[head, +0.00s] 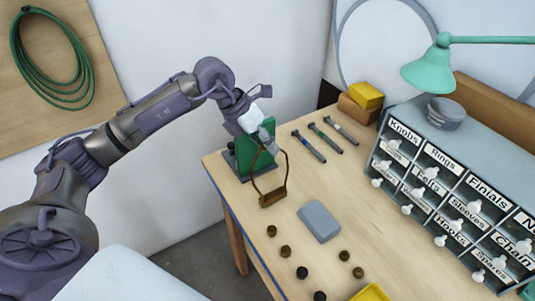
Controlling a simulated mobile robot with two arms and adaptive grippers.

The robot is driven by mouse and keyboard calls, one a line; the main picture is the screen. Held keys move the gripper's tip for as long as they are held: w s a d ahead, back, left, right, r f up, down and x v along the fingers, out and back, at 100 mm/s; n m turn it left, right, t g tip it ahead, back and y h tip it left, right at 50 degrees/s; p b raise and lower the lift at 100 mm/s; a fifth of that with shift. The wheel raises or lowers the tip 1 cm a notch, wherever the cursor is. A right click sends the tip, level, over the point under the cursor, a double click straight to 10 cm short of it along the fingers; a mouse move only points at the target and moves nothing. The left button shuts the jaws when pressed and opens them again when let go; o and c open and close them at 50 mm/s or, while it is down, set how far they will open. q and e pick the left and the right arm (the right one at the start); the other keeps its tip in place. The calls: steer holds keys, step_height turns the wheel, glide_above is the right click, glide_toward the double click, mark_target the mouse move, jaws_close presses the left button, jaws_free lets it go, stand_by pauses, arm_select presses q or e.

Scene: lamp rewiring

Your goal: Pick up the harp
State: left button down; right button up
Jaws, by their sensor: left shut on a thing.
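The harp (284,168), a thin brown wire loop with a wider brown piece at its bottom, is near the left edge of the workbench. My left gripper (268,146) comes in from the upper left and is shut on the top of the loop. The harp hangs below the fingers, roughly upright and a little tilted. I cannot tell whether its lower end touches the bench. The fingertips are small and partly hidden. My right gripper is not in view.
A green upright block on a dark base (229,161) stands right behind the gripper. A grey-blue pad (319,221), several small dark round parts and a few tools (309,146) lie on the workbench (375,200). A labelled drawer cabinet (475,140) and a green lamp (427,72) stand at right.

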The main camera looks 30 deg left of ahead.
arm_select(q)
steer(key=shift+d+r+b, duration=0.1)
steer(key=shift+r+b, duration=0.6)
steer(key=shift+r, duration=1)
steer(key=d+r+b, duration=0.1)
steer(key=d+r, duration=0.2)
steer(key=d, duration=0.2)
steer(key=w+d+r+b, duration=0.1)
steer(key=d+r+b, duration=0.1)
steer(key=d+r, duration=0.2)
steer(key=shift+d, duration=1.25)
steer(key=c, duration=1.6)
jaws_free()
steer(key=shift+c, duration=0.2)
jaws_close()
